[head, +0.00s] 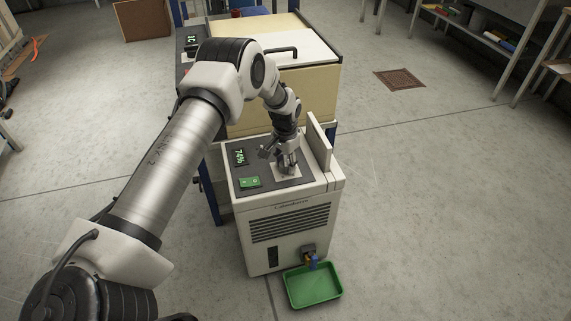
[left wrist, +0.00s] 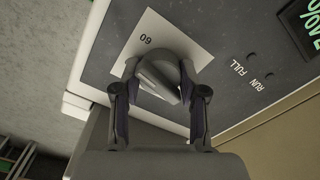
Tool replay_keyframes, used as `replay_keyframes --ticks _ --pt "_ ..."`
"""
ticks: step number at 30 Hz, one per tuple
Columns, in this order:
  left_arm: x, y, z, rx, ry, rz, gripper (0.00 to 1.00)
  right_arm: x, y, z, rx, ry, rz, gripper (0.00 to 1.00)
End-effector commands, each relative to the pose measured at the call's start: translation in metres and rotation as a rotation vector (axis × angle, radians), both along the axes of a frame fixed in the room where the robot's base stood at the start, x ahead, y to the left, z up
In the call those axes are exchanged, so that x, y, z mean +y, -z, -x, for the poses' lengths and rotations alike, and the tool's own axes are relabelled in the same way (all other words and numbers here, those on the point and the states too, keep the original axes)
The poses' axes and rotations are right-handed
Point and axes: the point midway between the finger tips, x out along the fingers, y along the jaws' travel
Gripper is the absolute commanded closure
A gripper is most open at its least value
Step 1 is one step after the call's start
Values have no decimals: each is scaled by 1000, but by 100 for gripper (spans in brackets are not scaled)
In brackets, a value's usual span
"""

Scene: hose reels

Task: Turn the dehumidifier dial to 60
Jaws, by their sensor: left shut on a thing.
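The dehumidifier (head: 290,238) is a pale box with a grey top panel. Its lit display (head: 239,157) shows a green percentage that looks like 74%, and part of it is in the left wrist view (left wrist: 306,22). The dark grey dial (left wrist: 160,75) sits on a white plate with the mark 60 (left wrist: 146,40), upside down in the left wrist view. My left gripper (head: 288,167) reaches down from above, shut on the dial with a finger on either side. The dial's ridge is tilted to the plate; its exact setting is unclear. My right gripper is out of view.
A green switch (head: 250,182) is beside the dial. An upright panel (head: 319,142) rises at the right of the top. A green tray (head: 313,287) lies on the floor in front. A cream cabinet (head: 305,92) stands behind.

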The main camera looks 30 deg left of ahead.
Motion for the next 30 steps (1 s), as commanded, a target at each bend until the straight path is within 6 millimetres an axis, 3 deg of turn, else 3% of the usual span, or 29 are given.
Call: replay_keyframes --ticks 13,30 --pt "0 -1 -1 -5 278 -1 93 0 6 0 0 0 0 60" --pt "0 -1 -2 -5 331 -2 93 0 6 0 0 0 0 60"
